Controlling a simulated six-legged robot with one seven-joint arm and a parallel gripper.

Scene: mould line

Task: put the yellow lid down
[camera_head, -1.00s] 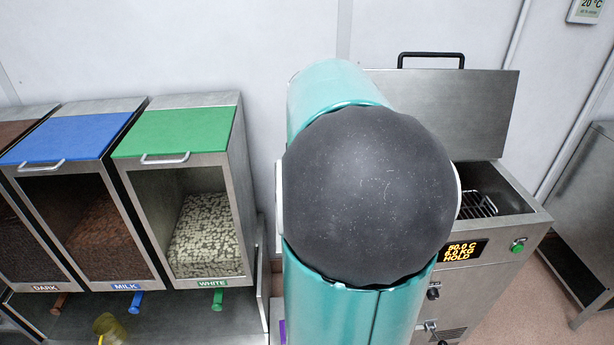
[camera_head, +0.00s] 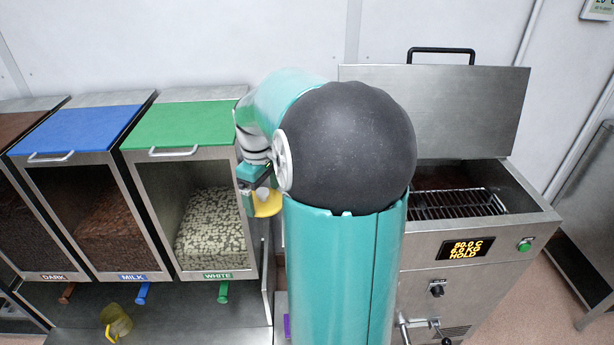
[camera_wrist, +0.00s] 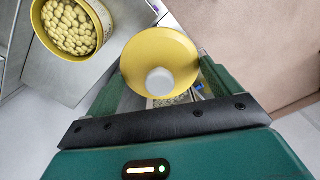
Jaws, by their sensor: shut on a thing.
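The yellow lid (camera_wrist: 158,52) is a round disc with a pale knob (camera_wrist: 159,81). My gripper (camera_wrist: 160,92) is shut on the lid at its knob. In the head view the lid (camera_head: 268,204) hangs in the air under my gripper (camera_head: 254,185), in front of the right side of the white dispenser. My arm hides part of the lid there. In the wrist view a yellow-rimmed tub (camera_wrist: 102,32) full of pale pieces stands at the upper left, apart from the lid.
Dark, milk and white dispensers (camera_head: 185,137) stand at the left above a metal shelf (camera_head: 185,322). A yellow jug (camera_head: 117,322) is on that shelf. At the right is a metal machine (camera_head: 500,270) with its cover (camera_head: 440,105) raised. My arm blocks the view between them.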

